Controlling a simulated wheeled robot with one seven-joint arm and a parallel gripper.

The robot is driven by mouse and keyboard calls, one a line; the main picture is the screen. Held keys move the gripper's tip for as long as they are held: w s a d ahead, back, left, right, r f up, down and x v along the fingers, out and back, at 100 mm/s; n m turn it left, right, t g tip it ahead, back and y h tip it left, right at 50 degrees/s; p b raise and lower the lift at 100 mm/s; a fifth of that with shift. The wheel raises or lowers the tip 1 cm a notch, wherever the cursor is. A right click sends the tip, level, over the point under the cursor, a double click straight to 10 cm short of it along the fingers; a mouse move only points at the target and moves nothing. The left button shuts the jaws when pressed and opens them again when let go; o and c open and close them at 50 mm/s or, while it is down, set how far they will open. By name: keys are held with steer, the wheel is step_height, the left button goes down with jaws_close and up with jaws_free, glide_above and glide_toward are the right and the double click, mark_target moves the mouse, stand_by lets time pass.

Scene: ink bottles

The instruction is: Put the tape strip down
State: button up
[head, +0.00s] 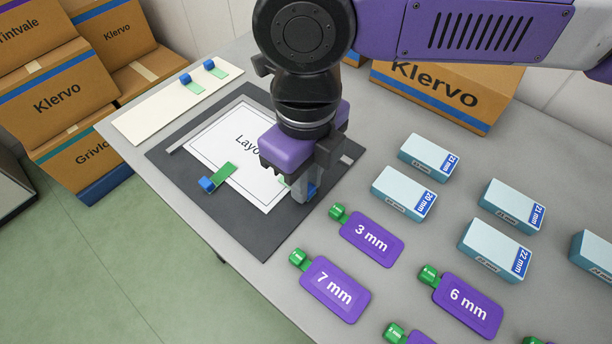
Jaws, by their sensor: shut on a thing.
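My gripper (305,192) points down over the right edge of the white sheet marked "Layo…" (205,145). It is shut on a tape strip. I cannot tell whether this strip touches the sheet. Another green tape strip (222,173) with a blue end lies across the sheet's lower left edge. The sheet lies on a dark grey mat (262,236); my wrist hides part of both.
Two more tape strips (193,88) (218,71) lie on a cream card (145,123) at the back left. Cardboard boxes (440,90) stand behind.

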steer(key=o, duration=0.8)
steer(key=shift+o, duration=0.2)
step_height(320, 180, up, 12)
steer(key=p, duration=0.2)
steer(key=shift+r+p, duration=0.15)
steer(key=shift+p, duration=0.15)
